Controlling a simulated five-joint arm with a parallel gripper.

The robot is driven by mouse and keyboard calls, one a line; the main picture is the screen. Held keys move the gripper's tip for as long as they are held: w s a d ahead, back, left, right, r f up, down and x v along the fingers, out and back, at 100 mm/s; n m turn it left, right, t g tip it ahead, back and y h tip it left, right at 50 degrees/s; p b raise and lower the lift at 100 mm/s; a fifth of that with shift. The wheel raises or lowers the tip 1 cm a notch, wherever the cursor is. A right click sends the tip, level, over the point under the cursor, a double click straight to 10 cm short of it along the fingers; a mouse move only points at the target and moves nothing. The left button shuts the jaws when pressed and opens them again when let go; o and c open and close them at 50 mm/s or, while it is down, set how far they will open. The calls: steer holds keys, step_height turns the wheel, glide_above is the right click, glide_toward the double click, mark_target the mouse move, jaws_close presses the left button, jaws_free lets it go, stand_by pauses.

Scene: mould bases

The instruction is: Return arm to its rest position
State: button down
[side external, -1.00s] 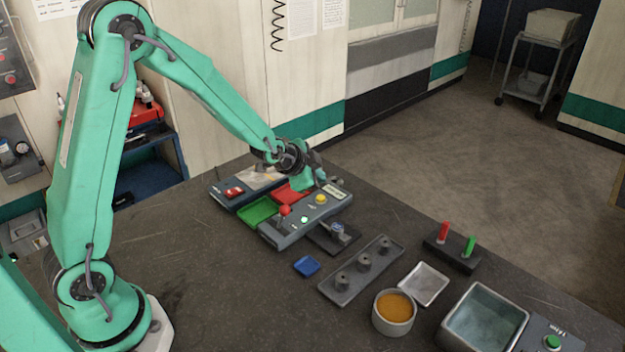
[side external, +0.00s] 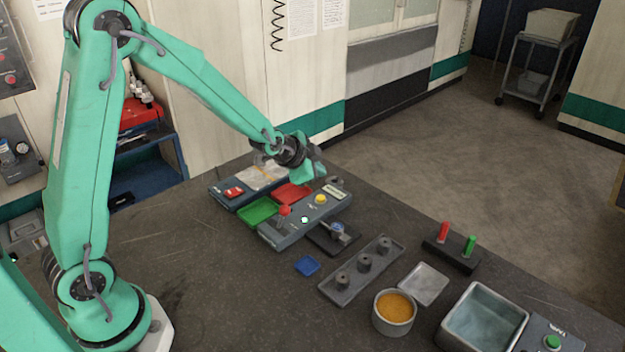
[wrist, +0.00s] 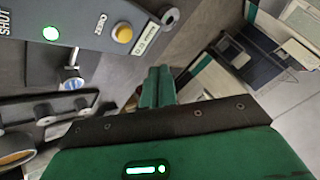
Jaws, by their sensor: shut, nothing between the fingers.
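My gripper (side external: 309,172) hangs in the air just above the back of the table, over the far end of the grey control panel (side external: 300,222). In the wrist view its green fingers (wrist: 158,87) are together, with nothing between them. The panel carries a red knob (side external: 285,210), a lit button (side external: 304,219) and a yellow button (side external: 320,199). The yellow button (wrist: 122,33) and the lit green-white button (wrist: 51,34) also show in the wrist view. My gripper is clear of the panel.
Green (side external: 259,211) and red (side external: 291,194) trays lie behind the panel. The table's left part is clear.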

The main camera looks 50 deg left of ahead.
steer(key=s+d+r+n+g, duration=0.2)
steer(key=s+r+n, duration=0.2)
steer(key=s+r, duration=0.8)
steer(key=s+r+n+g, duration=0.1)
steer(key=s+n, duration=0.3)
steer(key=s, duration=1.3)
steer(key=shift+s+d+r+g, duration=0.15)
steer(key=shift+d+r+g, duration=0.15)
steer(key=shift+r, duration=0.2)
steer(key=c, duration=2.2)
jaws_free()
